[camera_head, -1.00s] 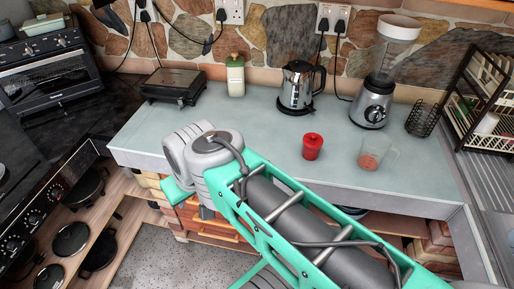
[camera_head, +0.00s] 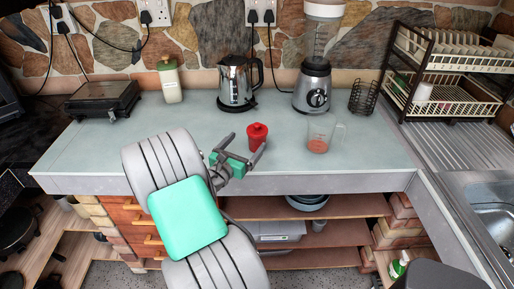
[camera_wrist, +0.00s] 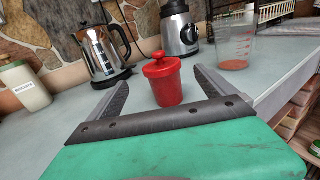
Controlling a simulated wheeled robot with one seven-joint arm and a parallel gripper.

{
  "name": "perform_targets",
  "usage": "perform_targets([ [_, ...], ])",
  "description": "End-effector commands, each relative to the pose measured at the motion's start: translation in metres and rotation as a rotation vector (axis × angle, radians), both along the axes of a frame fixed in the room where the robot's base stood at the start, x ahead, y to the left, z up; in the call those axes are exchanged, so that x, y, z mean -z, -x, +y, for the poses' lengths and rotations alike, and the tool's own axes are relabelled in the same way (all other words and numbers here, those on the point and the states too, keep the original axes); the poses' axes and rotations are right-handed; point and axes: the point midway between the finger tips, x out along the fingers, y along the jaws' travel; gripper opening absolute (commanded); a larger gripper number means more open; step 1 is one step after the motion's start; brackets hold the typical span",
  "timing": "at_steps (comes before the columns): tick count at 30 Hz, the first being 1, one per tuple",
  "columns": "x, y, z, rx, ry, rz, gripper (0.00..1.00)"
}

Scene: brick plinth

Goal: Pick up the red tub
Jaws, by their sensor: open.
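The red tub (camera_head: 257,136) stands upright on the grey counter, near its front edge, with a red knobbed lid. In the wrist view the red tub (camera_wrist: 163,80) sits between and a little beyond my two spread fingers. My gripper (camera_head: 244,152) is open and empty, low over the counter's front edge, pointing at the tub. In the wrist view my gripper (camera_wrist: 160,85) shows one finger on each side of the tub, with gaps. The tub's lower front is partly hidden by the gripper in the head view.
A measuring jug (camera_head: 322,134) stands right of the tub on the counter (camera_head: 375,150). A kettle (camera_head: 236,85) and a blender (camera_head: 313,85) stand behind. A cream jar (camera_head: 170,82) and a black grill (camera_head: 103,99) are at the back left. A dish rack (camera_head: 440,95) is at the right.

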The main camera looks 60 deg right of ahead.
Motion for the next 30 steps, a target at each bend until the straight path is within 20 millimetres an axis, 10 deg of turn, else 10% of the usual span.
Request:
perform_targets([
  [15,-0.007,0.005,-0.076,0.001,0.009,0.021,0.95],
  [30,-0.006,0.003,-0.077,-0.001,0.008,0.019,0.72],
])
